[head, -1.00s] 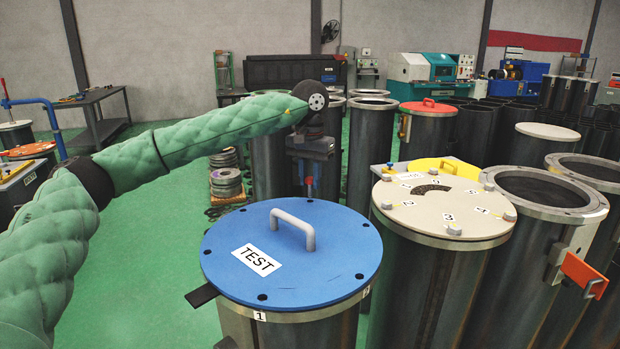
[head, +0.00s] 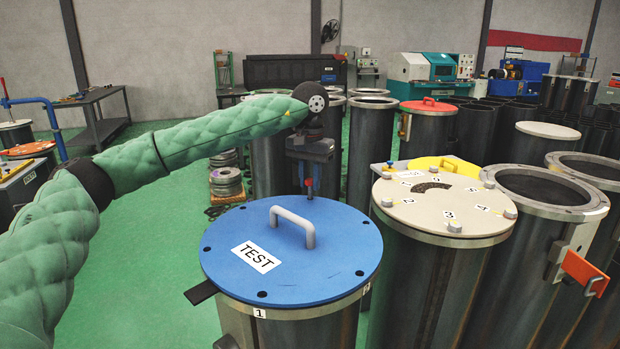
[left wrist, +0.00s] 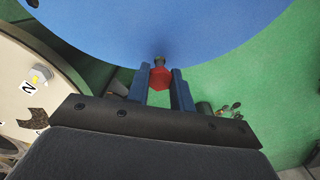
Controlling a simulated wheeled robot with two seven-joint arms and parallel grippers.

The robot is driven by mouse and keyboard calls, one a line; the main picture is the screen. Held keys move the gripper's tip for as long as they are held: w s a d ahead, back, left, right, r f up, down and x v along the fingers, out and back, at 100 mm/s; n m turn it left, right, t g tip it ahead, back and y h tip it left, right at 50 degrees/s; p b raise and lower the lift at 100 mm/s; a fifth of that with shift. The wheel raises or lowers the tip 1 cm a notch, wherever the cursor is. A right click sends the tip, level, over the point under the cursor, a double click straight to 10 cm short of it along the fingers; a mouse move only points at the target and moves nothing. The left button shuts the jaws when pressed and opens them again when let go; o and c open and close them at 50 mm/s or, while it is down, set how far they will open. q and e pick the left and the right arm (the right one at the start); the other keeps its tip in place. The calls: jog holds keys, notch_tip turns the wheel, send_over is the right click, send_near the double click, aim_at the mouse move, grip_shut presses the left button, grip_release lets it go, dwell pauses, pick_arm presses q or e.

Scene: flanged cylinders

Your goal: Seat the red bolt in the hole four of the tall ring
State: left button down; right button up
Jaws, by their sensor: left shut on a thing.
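My left gripper (head: 309,177) is shut on the red bolt (head: 309,185), held upright with its red head up and its shank pointing down. In the left wrist view the bolt's red head (left wrist: 159,78) sits between the two fingers (left wrist: 158,88), at the edge of the blue lid. The blue lid (head: 330,255) has a grey handle, a TEST label and several dark rim holes. It covers a dark cylinder tagged 1 and 2 at the front. The bolt is at the lid's far edge; whether its tip is in a hole I cannot tell. No number four shows on this cylinder.
A cylinder with a beige lid (head: 425,215), numbered tags and seated bolts stands close on the right. An open flanged cylinder (head: 545,190) with an orange bracket is beyond it. A black tab (head: 201,293) juts from the blue-lidded cylinder's left. Green floor is clear on the left.

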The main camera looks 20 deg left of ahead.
pick_arm(q)
jog(key=shift+f+b, duration=0.9)
jog(key=shift+f, duration=0.6)
dwell(0.3)
jog(key=shift+s+f, duration=0.1)
jog(key=shift+f, duration=0.2)
dwell(0.3)
jog(key=shift+r, duration=0.3)
dwell(0.5)
jog(key=shift+r+b, duration=0.15)
jog(key=shift+b, duration=0.2)
jog(key=shift+b, duration=0.4)
dwell(1.3)
jog(key=shift+f, duration=0.45)
dwell(0.5)
jog(key=shift+r, duration=0.3)
jog(key=shift+r, duration=0.5)
jog(key=shift+r+p, duration=1)
jog(key=shift+r, duration=2.15)
